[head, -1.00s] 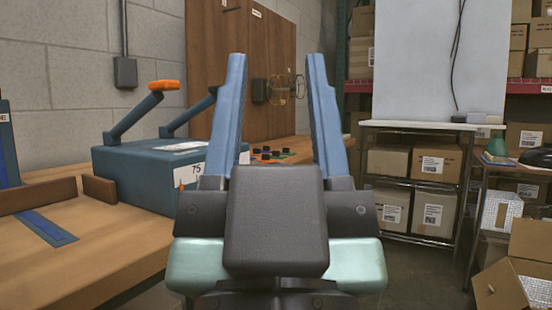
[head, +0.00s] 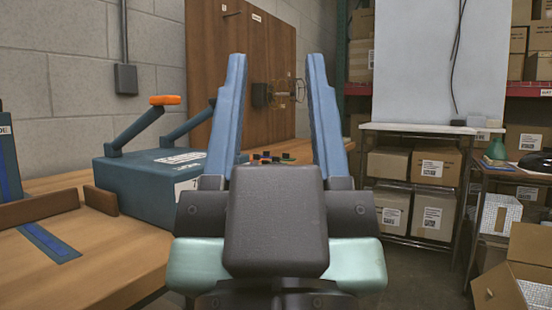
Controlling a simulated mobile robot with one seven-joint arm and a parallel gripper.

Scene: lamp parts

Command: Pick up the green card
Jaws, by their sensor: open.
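My gripper (head: 279,58) is in the middle of the head view, with its two long blue fingers pointing up and spread apart. I cannot make out a green card for certain. Several small dark and coloured pieces (head: 270,157) lie on the far part of the wooden table, seen between the fingers and too small to tell apart.
The wooden table (head: 110,262) fills the left side. On it stands a blue box (head: 140,180) with an orange-tipped lever (head: 165,100). A wire shelf (head: 413,185) with cartons stands at right, beside a table with a green cone-shaped object (head: 497,149). An open carton (head: 500,275) is lower right.

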